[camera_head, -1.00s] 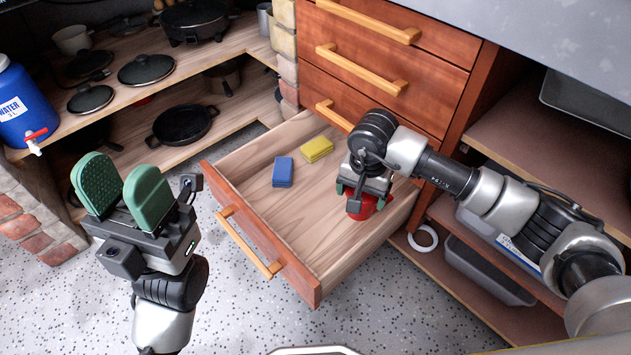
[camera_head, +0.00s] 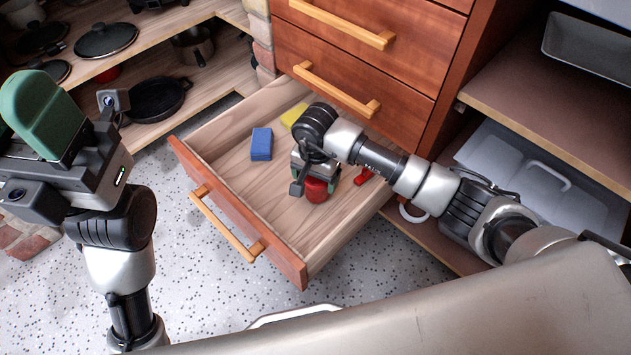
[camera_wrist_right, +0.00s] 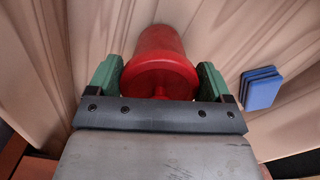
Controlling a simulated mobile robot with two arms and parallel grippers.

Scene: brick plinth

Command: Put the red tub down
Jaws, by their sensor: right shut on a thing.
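My right gripper (camera_head: 314,172) is shut on the red tub (camera_head: 318,189), inside the open drawer (camera_head: 235,190). In the right wrist view the tub (camera_wrist_right: 158,60) sits between the two green finger pads, its lid and knob facing the camera. It is low over the wooden drawer floor; I cannot tell whether it touches it. The gripper hides the tub's upper part in the head view. My left gripper (camera_head: 25,118) is at the left edge, partly cut off, raised outside the drawer with its pads apart and empty.
A blue block (camera_head: 261,145) and a yellow block (camera_head: 294,115) lie in the drawer, left of and behind the tub. A small red object (camera_head: 364,175) lies right of it. The front part of the drawer floor is clear. Shelves with pans stand at upper left.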

